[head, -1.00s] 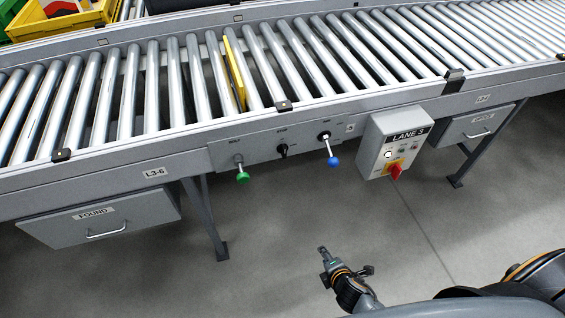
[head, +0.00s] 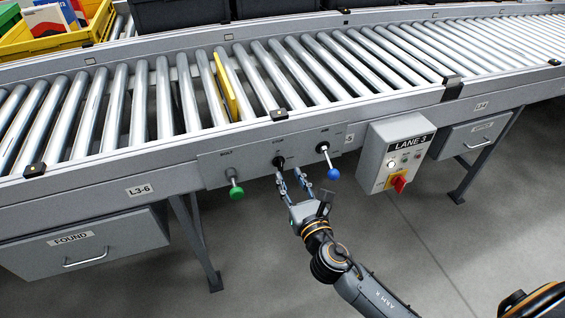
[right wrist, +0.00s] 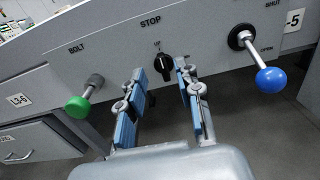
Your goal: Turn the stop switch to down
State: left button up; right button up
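The stop switch is a small black rotary knob under the word STOP in the right wrist view (right wrist: 164,65); its pale mark appears to be at the top, by a small label. In the head view the knob (head: 279,161) sits on the grey panel on the conveyor's side. My right gripper (head: 290,177) is just below and in front of it. In the right wrist view its two blue-padded fingers (right wrist: 161,78) are spread, with the knob beyond and between their tips, apparently untouched. My left gripper is out of view.
A green-tipped lever (right wrist: 78,106) marked BOLT is left of the switch, and a blue-tipped lever (right wrist: 270,80) is right. A LANE 3 box (head: 395,155) with a red knob hangs further right. A FOUND drawer (head: 85,245) is lower left. Floor below is clear.

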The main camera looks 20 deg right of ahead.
aim_at(282, 161)
jog(key=w, duration=0.6)
jog(key=shift+a, duration=0.1)
jog(key=shift+c, duration=0.4)
grip_shut()
jog(key=shift+f, duration=0.1)
